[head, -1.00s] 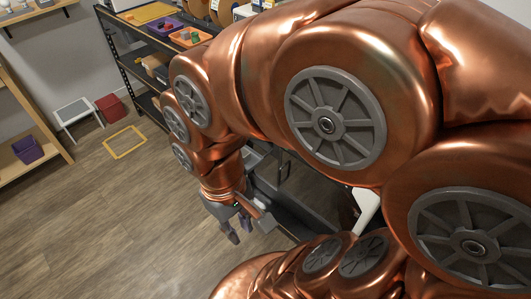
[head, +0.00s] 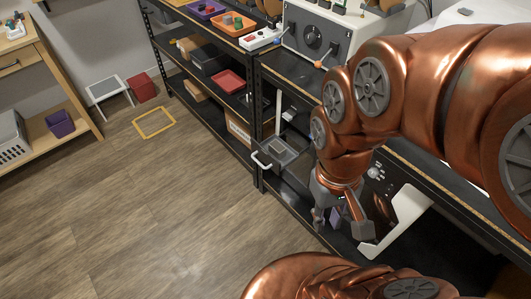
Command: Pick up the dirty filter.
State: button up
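I cannot pick out the dirty filter for sure. My gripper (head: 328,217) points down in front of the unit, to the right of and lower in the picture than the bin. Its fingertips look apart, with nothing seen between them. My arm hides part of the shelves behind it.
The dark shelf unit (head: 258,185) runs along the right, with a red tray (head: 229,80) and an orange tray (head: 233,23). A yellow floor frame (head: 154,122), white stool (head: 108,88) and red box (head: 141,87) are at the back left. The wooden floor (head: 150,210) is clear.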

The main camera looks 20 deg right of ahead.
aim_at(278, 150)
jog(key=k, duration=1.25)
jog(key=u, duration=0.3)
jog(key=i, duration=0.7)
jog(key=u, duration=0.15)
